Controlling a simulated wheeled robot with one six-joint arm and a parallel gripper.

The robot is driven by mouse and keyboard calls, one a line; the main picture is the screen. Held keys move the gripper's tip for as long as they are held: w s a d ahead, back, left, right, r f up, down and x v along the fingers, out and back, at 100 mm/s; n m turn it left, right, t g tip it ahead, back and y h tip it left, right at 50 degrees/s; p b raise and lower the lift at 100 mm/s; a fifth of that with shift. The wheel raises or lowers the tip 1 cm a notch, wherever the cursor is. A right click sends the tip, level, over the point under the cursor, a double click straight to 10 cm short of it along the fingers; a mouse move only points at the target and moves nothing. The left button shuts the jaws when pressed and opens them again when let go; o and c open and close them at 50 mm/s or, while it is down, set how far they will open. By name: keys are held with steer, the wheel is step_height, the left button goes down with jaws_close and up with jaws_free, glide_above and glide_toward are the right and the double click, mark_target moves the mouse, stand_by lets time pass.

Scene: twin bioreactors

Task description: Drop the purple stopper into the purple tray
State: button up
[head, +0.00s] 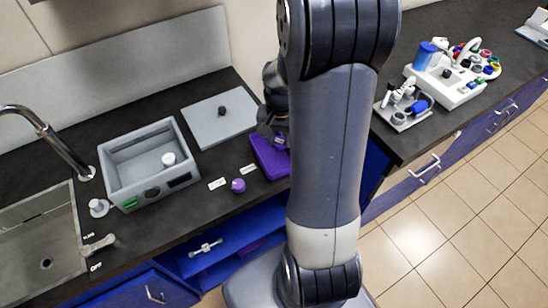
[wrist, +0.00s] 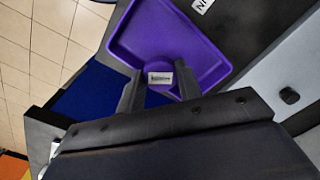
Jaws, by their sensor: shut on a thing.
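The purple tray (head: 262,158) lies on the dark counter, partly hidden behind my arm in the head view. In the wrist view the tray (wrist: 205,50) lies beneath my fingers, its inner floor bare where it shows. My gripper (wrist: 160,82) is shut on the purple stopper (wrist: 160,67), which has a pale label on its face. The stopper is over the tray's near part in the wrist view; its height above the floor is hard to tell. In the head view my gripper (head: 272,128) is at the tray's far edge, mostly hidden by my arm.
A small purple round piece (head: 238,185) stands on the counter left of the tray, near white labels (head: 217,184). A grey basin (head: 150,165) holding a white piece, a grey plate (head: 218,118) and a sink (head: 40,235) lie further left. A tool rack (head: 455,75) stands right.

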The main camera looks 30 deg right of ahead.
step_height(320, 180, down, 2)
steer(key=shift+b, duration=0.4)
steer(key=o, duration=1)
steer(key=shift+o, duration=0.2)
steer(key=shift+r, duration=0.1)
step_height(320, 180, up, 11)
steer(key=shift+f, duration=0.2)
